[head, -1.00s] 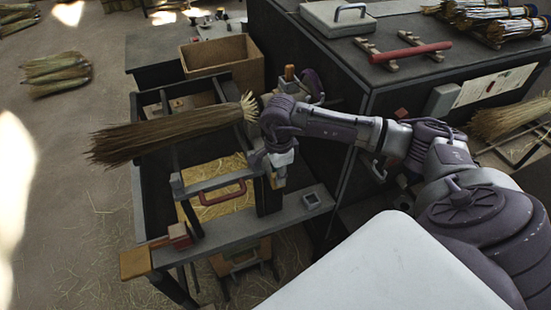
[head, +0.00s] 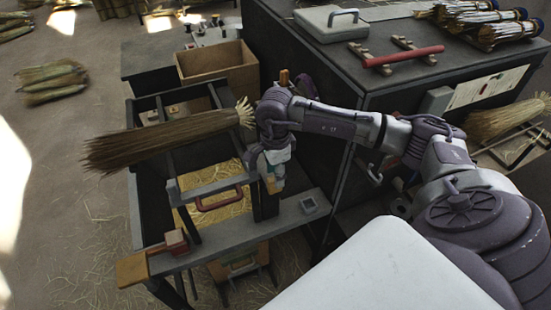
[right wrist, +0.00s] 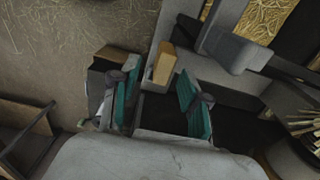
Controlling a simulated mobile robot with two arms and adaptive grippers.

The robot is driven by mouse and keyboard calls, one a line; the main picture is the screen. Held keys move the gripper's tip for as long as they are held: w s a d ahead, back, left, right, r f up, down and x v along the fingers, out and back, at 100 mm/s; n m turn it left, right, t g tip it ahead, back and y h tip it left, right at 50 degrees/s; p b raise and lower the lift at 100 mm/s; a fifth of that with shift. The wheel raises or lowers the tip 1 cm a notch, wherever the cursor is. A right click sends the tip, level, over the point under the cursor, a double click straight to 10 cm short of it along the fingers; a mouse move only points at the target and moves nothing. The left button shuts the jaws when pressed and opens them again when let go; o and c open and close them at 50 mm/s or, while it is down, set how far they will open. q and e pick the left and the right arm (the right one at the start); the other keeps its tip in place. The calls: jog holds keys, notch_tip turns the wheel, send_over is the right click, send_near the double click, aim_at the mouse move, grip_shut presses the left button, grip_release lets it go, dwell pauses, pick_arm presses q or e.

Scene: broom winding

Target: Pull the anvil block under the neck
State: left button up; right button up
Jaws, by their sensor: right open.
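The broom bundle (head: 165,140) lies across the bench frame, its pale trimmed neck end (head: 244,112) pointing right beside my right arm. A grey crossbar with a red handle (head: 219,199) sits below the bundle; I cannot tell for certain whether it is the anvil block. My right gripper (head: 271,180) points down right of that handle, over the front of the bench. In the right wrist view its teal fingers (right wrist: 160,100) stand apart, with a wood-topped piece (right wrist: 163,64) beyond the gap. No grip on it shows. My left gripper is not in view.
The grey front rail (head: 240,232) carries a red block (head: 175,241) and a wooden end piece (head: 131,270) at left. A cardboard box (head: 217,70) stands behind. The dark cabinet (head: 380,85) closes off the right side. Straw litters the floor.

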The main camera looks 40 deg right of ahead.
notch_tip(320, 180, up, 9)
jog(key=shift+f, duration=0.15)
jog(key=shift+s, duration=0.1)
dwell(0.4)
